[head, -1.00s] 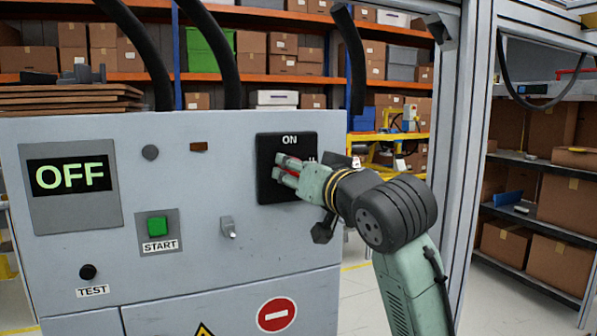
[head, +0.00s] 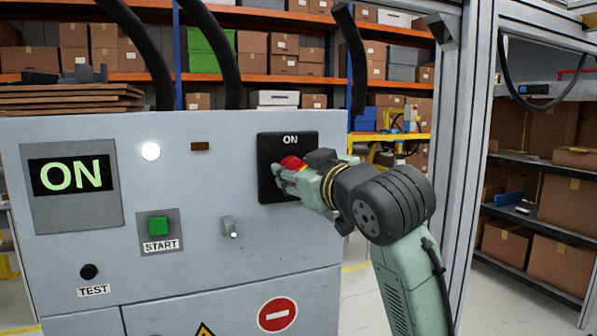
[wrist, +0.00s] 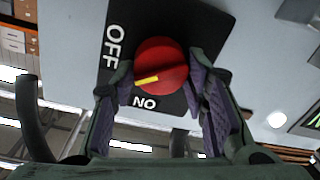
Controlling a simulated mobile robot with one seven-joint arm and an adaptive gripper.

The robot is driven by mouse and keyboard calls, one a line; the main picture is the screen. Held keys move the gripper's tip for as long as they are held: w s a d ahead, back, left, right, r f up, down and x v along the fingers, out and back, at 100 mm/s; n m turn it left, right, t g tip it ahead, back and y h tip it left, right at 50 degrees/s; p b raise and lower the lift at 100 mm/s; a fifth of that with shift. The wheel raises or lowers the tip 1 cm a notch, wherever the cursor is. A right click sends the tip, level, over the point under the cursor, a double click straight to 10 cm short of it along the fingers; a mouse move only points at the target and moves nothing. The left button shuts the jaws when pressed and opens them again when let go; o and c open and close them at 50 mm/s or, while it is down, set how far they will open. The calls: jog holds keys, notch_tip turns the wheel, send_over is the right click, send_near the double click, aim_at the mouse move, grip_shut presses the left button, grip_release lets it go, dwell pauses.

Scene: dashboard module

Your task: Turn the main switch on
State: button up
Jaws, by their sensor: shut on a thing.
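The main switch is a round red knob (head: 292,162) on a black plate (head: 268,190) marked ON at the top. In the wrist view, the red knob (wrist: 165,60) sits between the two fingers of my gripper (wrist: 158,70), and the plate also reads OFF. The knob's yellow mark (wrist: 147,79) is on the side towards ON. My gripper (head: 285,174) is shut on the knob in the head view, where the fingers hide part of it. The display (head: 71,177) reads ON.
A lit white lamp (head: 151,151) is on the grey panel (head: 190,270). A green START button (head: 158,225), a black TEST button (head: 88,271) and a small toggle (head: 230,228) sit lower. A metal post (head: 465,130) stands right of my arm.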

jog(key=n, duration=0.5)
jog(key=n+h+b, duration=0.1)
jog(key=n, duration=0.4)
jog(key=shift+s+a+f, duration=0.1)
jog(key=shift+a, duration=0.1)
jog(key=shift+n, duration=0.4)
jog(key=o, duration=1.1)
jog(key=shift+o, duration=0.2)
jog(key=v, duration=1.2)
